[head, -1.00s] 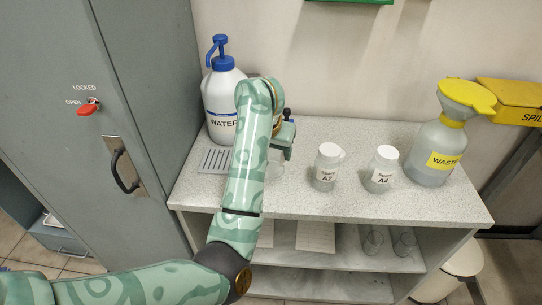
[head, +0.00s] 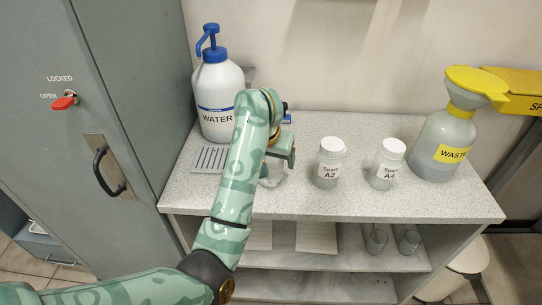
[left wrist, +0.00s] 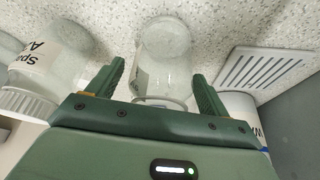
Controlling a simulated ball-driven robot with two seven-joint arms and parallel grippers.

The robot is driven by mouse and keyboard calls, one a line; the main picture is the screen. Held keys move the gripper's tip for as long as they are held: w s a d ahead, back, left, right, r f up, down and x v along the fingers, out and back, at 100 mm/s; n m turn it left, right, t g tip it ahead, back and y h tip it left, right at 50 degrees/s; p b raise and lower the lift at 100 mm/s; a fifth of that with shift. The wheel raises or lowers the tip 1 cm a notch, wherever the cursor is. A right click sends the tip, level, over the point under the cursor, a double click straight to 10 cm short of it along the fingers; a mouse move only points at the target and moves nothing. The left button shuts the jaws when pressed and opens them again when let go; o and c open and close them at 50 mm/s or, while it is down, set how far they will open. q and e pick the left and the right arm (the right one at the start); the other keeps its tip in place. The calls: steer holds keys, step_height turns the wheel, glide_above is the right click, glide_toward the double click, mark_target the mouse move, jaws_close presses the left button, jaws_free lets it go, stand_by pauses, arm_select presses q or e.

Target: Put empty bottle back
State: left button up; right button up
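A clear, uncapped empty bottle (head: 273,174) stands upright on the speckled counter, between the drip tray and the bottle labelled A2. My arm partly hides it in the head view. In the left wrist view the clear bottle (left wrist: 165,50) sits between the two green fingers of my left gripper (left wrist: 158,78), with gaps visible on both sides. My left gripper (head: 282,152) is open and low over the counter at the bottle. My right gripper is in neither view.
Capped bottles labelled A2 (head: 328,164) and A4 (head: 386,165) stand to the right. The water bottle (head: 217,90) and grey drip tray (head: 211,157) are at the left, the waste bottle (head: 443,140) at the far right. Glasses (head: 376,241) stand on the lower shelf.

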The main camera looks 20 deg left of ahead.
arm_select(q)
steer(key=p+v, duration=0.7)
steer(key=v, duration=0.5)
steer(key=shift+r, duration=0.2)
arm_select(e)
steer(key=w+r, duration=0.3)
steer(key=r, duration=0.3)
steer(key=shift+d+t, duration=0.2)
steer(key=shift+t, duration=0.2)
